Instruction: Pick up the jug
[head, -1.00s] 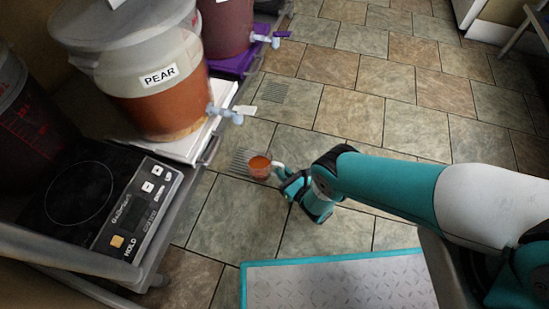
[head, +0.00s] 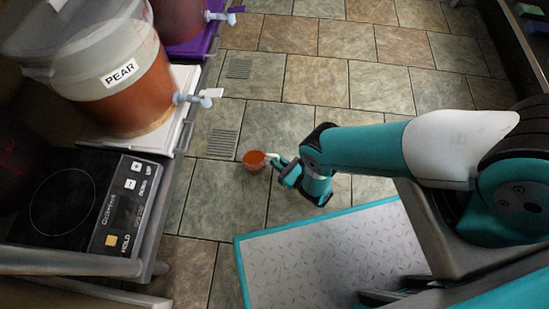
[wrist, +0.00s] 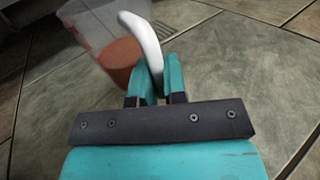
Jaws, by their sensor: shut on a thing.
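The jug (head: 253,161) is a small clear cup with orange-red liquid in it and a white handle. In the head view it is held out over the tiled floor, away from the bench. My gripper (head: 280,163) is shut on its handle. In the wrist view the teal fingers (wrist: 159,82) pinch the white handle (wrist: 143,42), and the jug's clear body (wrist: 110,45) is beyond them to the left. The jug looks roughly upright. Its far side is out of sight.
Floor drains (head: 221,143) and open tiles (head: 320,85) lie beyond.

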